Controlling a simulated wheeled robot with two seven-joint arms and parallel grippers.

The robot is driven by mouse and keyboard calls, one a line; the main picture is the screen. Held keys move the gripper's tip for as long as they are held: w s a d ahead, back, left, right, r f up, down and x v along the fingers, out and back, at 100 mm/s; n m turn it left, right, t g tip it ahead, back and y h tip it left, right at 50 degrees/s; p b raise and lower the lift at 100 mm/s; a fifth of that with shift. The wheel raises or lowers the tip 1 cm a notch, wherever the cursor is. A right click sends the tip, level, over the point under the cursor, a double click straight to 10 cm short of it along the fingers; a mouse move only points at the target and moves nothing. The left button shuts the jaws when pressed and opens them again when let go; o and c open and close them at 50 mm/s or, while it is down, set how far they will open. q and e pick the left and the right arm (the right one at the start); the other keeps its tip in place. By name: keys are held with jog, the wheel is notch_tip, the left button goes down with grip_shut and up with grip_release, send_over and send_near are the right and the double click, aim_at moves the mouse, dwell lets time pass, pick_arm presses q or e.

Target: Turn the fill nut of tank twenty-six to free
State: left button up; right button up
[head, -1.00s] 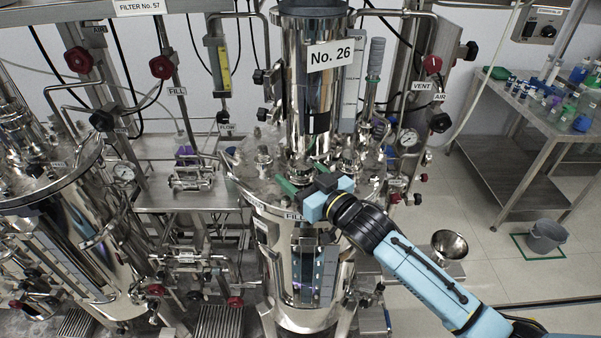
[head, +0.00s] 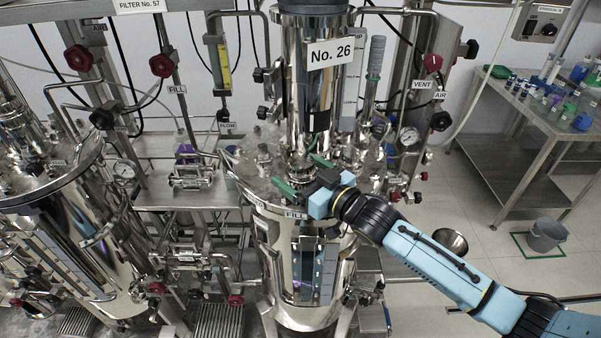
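Tank twenty-six (head: 328,90) is the steel vessel in the middle, with a "No. 26" label on its upper column. A "FILL" label (head: 295,215) sits on the front rim of its lid. My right gripper (head: 303,174) is over the front of the lid, just behind this label. Its two green fingers stand apart, one to the left and one further back to the right. Small steel fittings (head: 300,165) show around the fingertips. I cannot make out the fill nut for sure, or whether the fingers touch it. My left gripper is not in view.
Crowded fittings, a gauge (head: 409,137) and red-handled valves stand around the lid. Another tank (head: 85,235) is at the left. A steel table (head: 500,125) with bottles, a steel bowl (head: 450,242) and a grey bucket (head: 546,236) are at the right, with open floor between.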

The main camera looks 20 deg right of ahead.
jog(key=shift+s, duration=0.1)
jog(key=shift+s+d+f, duration=0.1)
jog(key=shift+s+d, duration=0.1)
jog(key=shift+s, duration=0.05)
jog(key=b+v, duration=0.2)
jog(key=v, duration=1)
jog(key=shift+s+b, duration=0.3)
jog(key=shift+d, duration=0.1)
